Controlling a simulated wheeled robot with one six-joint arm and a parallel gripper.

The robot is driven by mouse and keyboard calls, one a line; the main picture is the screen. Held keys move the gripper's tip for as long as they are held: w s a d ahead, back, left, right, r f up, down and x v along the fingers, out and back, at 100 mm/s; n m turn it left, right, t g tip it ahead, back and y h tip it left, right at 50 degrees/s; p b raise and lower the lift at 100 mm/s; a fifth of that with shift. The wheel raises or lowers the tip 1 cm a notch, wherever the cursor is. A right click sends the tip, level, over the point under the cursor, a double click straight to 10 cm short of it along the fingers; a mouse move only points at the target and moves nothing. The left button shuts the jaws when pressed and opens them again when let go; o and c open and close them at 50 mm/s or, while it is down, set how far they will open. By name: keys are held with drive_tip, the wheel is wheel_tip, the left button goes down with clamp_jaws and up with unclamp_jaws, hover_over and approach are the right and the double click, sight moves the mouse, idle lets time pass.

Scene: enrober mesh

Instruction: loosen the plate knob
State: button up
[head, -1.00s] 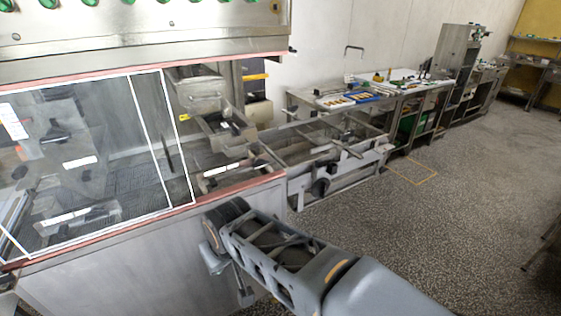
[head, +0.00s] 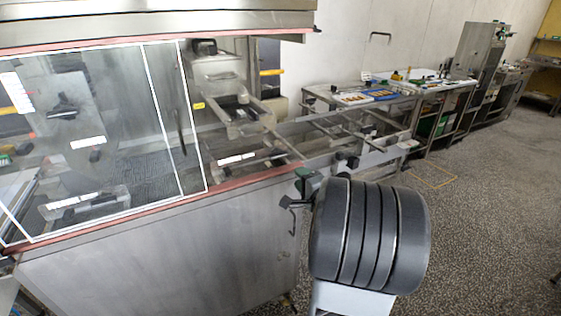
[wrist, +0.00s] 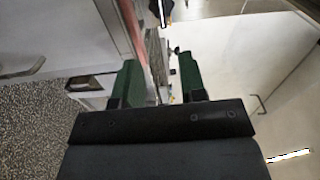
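My gripper shows in the wrist view (wrist: 159,80) with its two green fingers apart and nothing clearly held between them. I cannot tell for certain which part is the plate knob. Small dark knob-like parts (head: 352,163) sit on the conveyor frame just right of and beyond my gripper. In the wrist view, a small dark part (wrist: 177,50) shows beyond the gap between the fingers.
The enrober's clear window (head: 110,130) has a white outline and a reddish lower edge. The open conveyor frame (head: 385,155) extends right from the machine. A bench with trays (head: 405,90) stands behind. The speckled floor (head: 490,220) at right is clear.

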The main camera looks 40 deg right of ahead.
sight(279, 156)
drive_tip(key=w, duration=0.4)
drive_tip(key=w+d, duration=0.1)
drive_tip(key=w, duration=0.8)
drive_tip(key=shift+w+d, duration=0.2)
drive_tip(key=shift+d, duration=0.2)
clamp_jaws()
